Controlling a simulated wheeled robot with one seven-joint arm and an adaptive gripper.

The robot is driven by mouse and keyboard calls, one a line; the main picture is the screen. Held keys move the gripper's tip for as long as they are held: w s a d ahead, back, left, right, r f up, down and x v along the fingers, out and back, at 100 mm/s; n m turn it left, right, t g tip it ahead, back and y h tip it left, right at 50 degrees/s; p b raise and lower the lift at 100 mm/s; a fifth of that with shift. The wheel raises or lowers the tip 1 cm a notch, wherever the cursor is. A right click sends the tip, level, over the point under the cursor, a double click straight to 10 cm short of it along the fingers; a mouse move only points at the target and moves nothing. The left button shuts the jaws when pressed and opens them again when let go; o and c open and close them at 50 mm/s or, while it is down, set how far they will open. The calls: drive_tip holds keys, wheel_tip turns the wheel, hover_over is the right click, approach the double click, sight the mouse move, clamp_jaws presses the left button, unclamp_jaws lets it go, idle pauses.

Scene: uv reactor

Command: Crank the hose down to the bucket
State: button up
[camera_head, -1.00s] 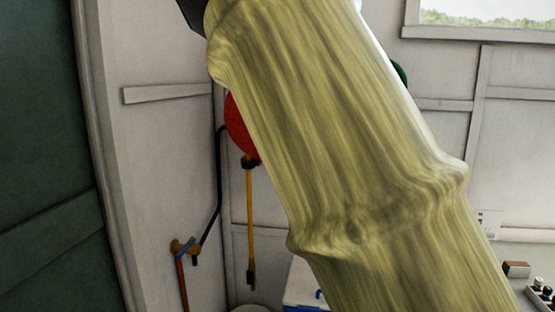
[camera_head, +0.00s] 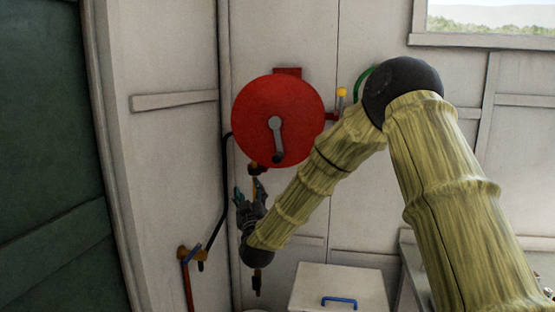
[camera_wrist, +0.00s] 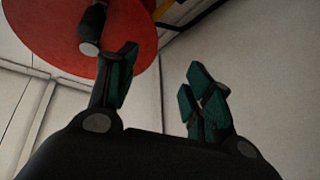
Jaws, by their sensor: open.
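The red hose reel (camera_head: 275,95) is on the back wall near the corner, its grey crank (camera_head: 278,138) pointing down. Only a pale rim, perhaps the bucket's (camera_head: 256,310), shows at the bottom edge.
A white box with a blue handle (camera_head: 322,283) stands below right. A small yellow-topped fitting (camera_head: 341,97) is right of the reel. A green door (camera_head: 40,150) is at far left.

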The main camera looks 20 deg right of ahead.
sight(278, 159)
drive_tip(key=s+d+r+m+g+h, duration=0.2)
drive_tip(key=d+r+m+g+h, duration=0.15)
drive_tip(key=d+m+h, duration=0.55)
drive_tip(key=shift+m+t+y, duration=0.4)
drive_tip(key=shift+m+t, duration=0.05)
drive_tip(key=shift+m, duration=0.25)
drive_tip(key=p+x, duration=0.1)
drive_tip(key=x, duration=0.2)
drive_tip(key=a+p+x, duration=0.1)
drive_tip(key=p+x, duration=0.1)
drive_tip(key=x, duration=0.1)
drive_tip(key=w+a+p+x, duration=0.1)
drive_tip(key=p+x, duration=0.1)
drive_tip(key=x, duration=0.1)
drive_tip(key=shift+w+d+r, duration=0.25)
drive_tip(key=shift+w+r, duration=0.05)
drive_tip(key=shift+r, duration=0.15)
clamp_jaws()
